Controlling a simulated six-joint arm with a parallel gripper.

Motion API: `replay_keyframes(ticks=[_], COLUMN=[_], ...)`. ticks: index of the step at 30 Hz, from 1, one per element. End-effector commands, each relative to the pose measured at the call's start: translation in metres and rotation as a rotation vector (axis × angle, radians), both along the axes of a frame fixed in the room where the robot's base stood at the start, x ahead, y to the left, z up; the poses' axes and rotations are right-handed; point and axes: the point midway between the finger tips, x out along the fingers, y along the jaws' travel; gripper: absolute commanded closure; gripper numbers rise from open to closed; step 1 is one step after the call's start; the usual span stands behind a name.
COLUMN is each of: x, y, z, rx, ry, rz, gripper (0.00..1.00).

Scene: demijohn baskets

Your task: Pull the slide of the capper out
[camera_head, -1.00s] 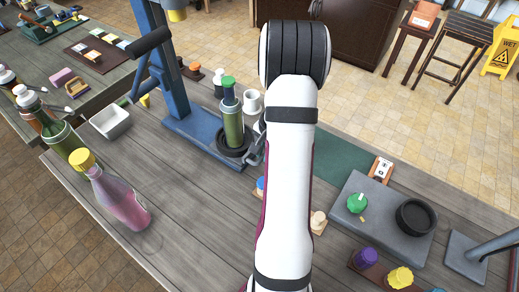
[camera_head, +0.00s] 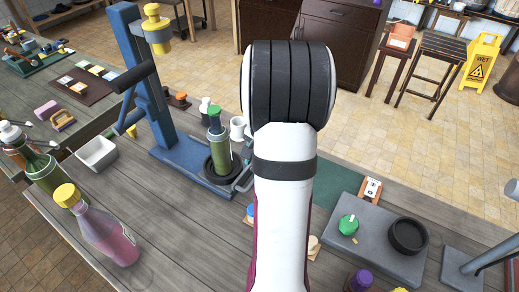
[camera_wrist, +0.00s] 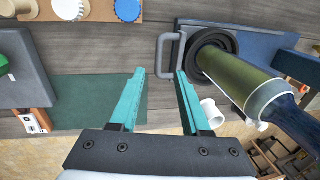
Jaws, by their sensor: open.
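The blue capper (camera_head: 150,80) stands upright on the table with a yellow head above its base. Its slide shows as a dark round seat (camera_wrist: 228,40) with a grey U-shaped handle (camera_wrist: 161,58) in the wrist view. A green bottle (camera_head: 220,150) stands in the seat; it also shows in the wrist view (camera_wrist: 240,80). My gripper (camera_wrist: 160,74) is open, its teal fingers on either side of the handle's outer bar. The right finger reaches into the gap behind the bar. I cannot tell whether either finger touches it. In the head view my arm hides the gripper.
A pink bottle with a yellow cap (camera_head: 108,235) and a white tray (camera_head: 97,153) stand left of the capper. A white mug (camera_head: 237,128) is close behind the green bottle. A grey plate with a black ring (camera_head: 408,236) lies right of my arm.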

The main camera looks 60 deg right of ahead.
Motion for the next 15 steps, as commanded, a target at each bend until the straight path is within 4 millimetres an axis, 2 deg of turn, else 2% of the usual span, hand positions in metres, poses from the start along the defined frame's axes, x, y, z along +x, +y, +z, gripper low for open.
replay_keyframes(ticks=[1, 3, 6, 10, 15], x=[-0.002, -0.006, -0.009, -0.012, -0.012], y=[-0.001, -0.001, 0.000, 0.000, 0.000], z=[0.016, 0.034, 0.053, 0.066, 0.068], rx=[-0.006, -0.004, -0.003, -0.001, 0.000], ry=[-0.003, -0.002, -0.001, 0.000, 0.000], rz=[0.000, -0.001, -0.001, 0.000, 0.000], gripper=[0.53, 0.53, 0.53, 0.53, 0.53])
